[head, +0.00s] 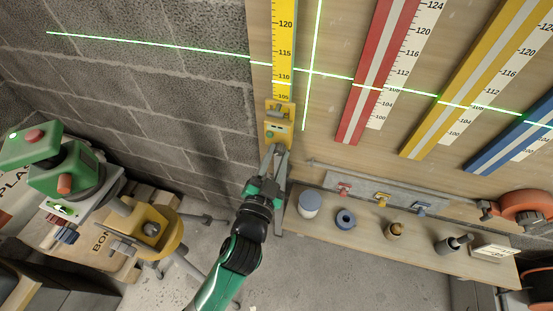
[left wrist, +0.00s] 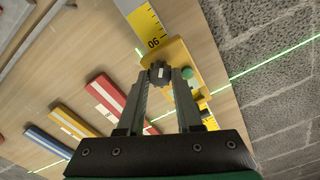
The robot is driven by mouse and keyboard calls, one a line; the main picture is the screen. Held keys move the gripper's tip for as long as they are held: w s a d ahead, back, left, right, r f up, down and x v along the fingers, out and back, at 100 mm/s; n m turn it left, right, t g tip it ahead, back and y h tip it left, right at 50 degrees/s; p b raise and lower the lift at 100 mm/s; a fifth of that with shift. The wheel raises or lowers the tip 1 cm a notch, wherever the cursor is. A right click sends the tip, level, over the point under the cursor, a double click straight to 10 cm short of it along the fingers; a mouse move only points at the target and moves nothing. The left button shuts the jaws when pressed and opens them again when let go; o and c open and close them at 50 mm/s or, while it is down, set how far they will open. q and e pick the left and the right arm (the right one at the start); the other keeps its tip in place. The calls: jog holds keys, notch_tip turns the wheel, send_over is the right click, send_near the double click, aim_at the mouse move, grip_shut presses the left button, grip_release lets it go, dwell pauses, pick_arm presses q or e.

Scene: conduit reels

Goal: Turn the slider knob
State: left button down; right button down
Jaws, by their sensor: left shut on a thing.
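The yellow slider (head: 278,112) sits on the yellow vertical scale (head: 284,40) on the wooden board. It also shows in the left wrist view (left wrist: 180,55), with a green round part on its face. The dark, lobed slider knob (left wrist: 159,71) sits at the slider's edge, between my fingertips. My left gripper (head: 275,150) reaches up from below to the lower end of the slider and is shut on the knob. In the head view the knob is hard to make out behind the fingers. My right gripper is not in view.
Red (head: 378,70), yellow (head: 475,80) and blue (head: 515,135) strips with scales lie to the right. Green laser lines cross the board. A wooden shelf (head: 330,241) below holds several small items. A green laser device (head: 65,170) on a yellow tripod (head: 158,228) stands at left.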

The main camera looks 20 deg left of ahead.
pick_arm(q)
jog(key=shift+n, duration=0.5)
jog(key=c, duration=0.6)
grip_release()
jog(key=shift+s, duration=0.1)
jog(key=shift+s+d, duration=0.1)
jog(key=shift+s, duration=0.25)
jog(key=s, duration=0.3)
jog(key=s+d+p, duration=0.1)
jog(key=s, duration=0.6)
jog(key=shift+s+d, duration=0.25)
jog(key=shift+s, duration=0.05)
